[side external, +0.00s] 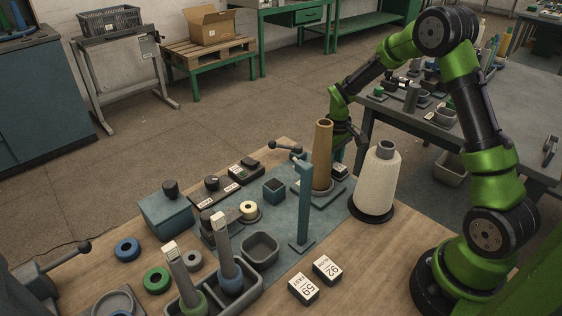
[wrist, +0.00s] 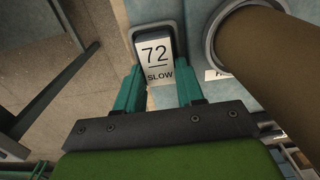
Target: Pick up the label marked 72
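The label marked 72 (wrist: 155,52), a white card with "SLOW" under the number, sits in a dark rounded holder (wrist: 178,30) at the top centre of the wrist view. My gripper (wrist: 160,72) is open, its two teal fingers apart on either side of the label's lower part. The fingers look empty; I cannot tell whether either one touches the label. In the side view my gripper (side external: 345,138) is low behind the brown cone, and the label there is mostly hidden.
The tall brown cone (side external: 322,155) stands close beside my gripper, also at right in the wrist view (wrist: 265,55). A white yarn cone (side external: 378,180) is near it. A blue post (side external: 305,200) stands in front. Two other labels (side external: 304,289) (side external: 328,268) lie at the table front.

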